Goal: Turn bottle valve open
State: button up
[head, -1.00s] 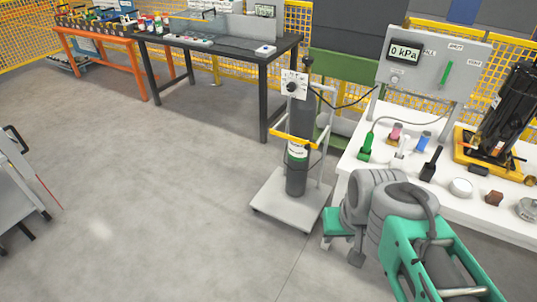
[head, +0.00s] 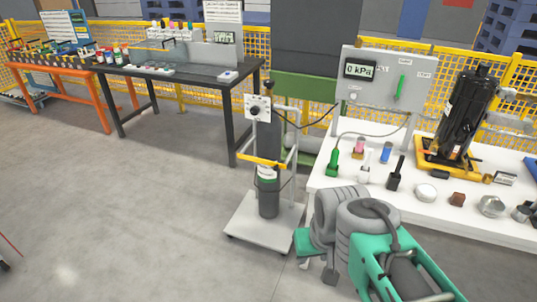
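The dark gas bottle (head: 268,190) stands upright on a white wheeled cart, held by a yellow strap (head: 262,162). Its valve area is at the top, where a small dark knob (head: 269,86) shows. A white plate with a black round dial or knob (head: 255,110) is fixed in front of the bottle's neck. Whether the valve is open or shut cannot be told. My grey and teal arm is at the lower right. Its end, my gripper (head: 318,262), is partly hidden by the arm, low beside the cart and well below the valve. Its fingers cannot be made out clearly.
A white table (head: 460,215) on the right holds small fittings and a black compressor on a yellow base (head: 445,150). A grey panel (head: 385,85) behind reads 0 kPa. A hose runs from the bottle towards it. Floor left of the cart (head: 250,222) is clear.

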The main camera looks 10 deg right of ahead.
aim_at(268, 83)
jog(key=k, duration=0.55)
jog(key=u, duration=0.75)
jog(key=i, duration=1.15)
jog(key=u, duration=0.45)
jog(key=i, duration=1.15)
jog(key=z, duration=0.7)
jog(key=i, duration=0.85)
jog(key=z, duration=0.75)
